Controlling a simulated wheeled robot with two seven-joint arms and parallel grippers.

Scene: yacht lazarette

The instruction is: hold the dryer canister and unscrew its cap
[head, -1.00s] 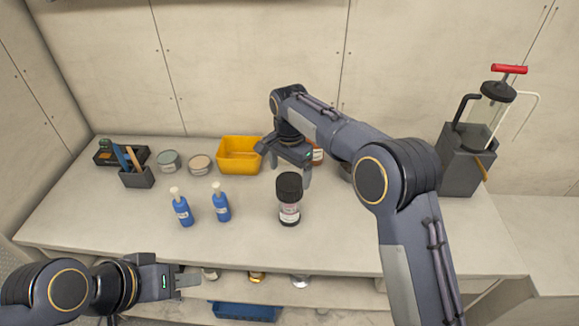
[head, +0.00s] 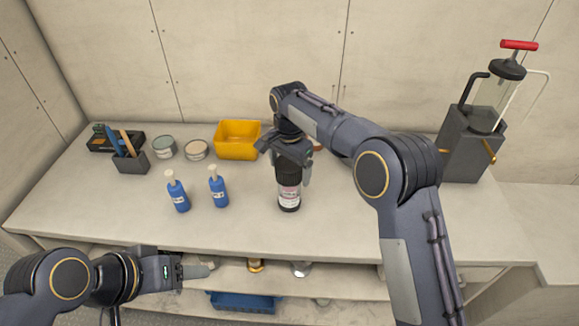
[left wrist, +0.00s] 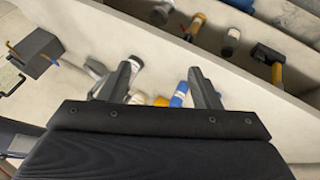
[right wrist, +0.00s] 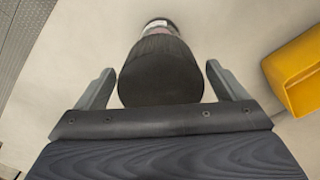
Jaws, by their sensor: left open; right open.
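The dryer canister (head: 289,193) stands upright on the bench, a clear body with a white and pink label and a black cap. Its black cap (right wrist: 160,70) fills the middle of the right wrist view. My right gripper (head: 291,169) is above the canister, its upper part hidden behind the gripper in the head view. In the right wrist view the open fingers (right wrist: 160,88) lie on either side of the cap, with gaps showing. My left gripper (head: 197,270) is open and empty in front of the bench's front edge, away from the canister.
Two blue bottles (head: 178,193) (head: 218,189) stand left of the canister. A yellow bin (head: 237,142), two round tins (head: 163,148) (head: 196,150) and a dark tool holder (head: 131,162) are behind them. A grey pump unit (head: 465,150) stands at right. The bench front is clear.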

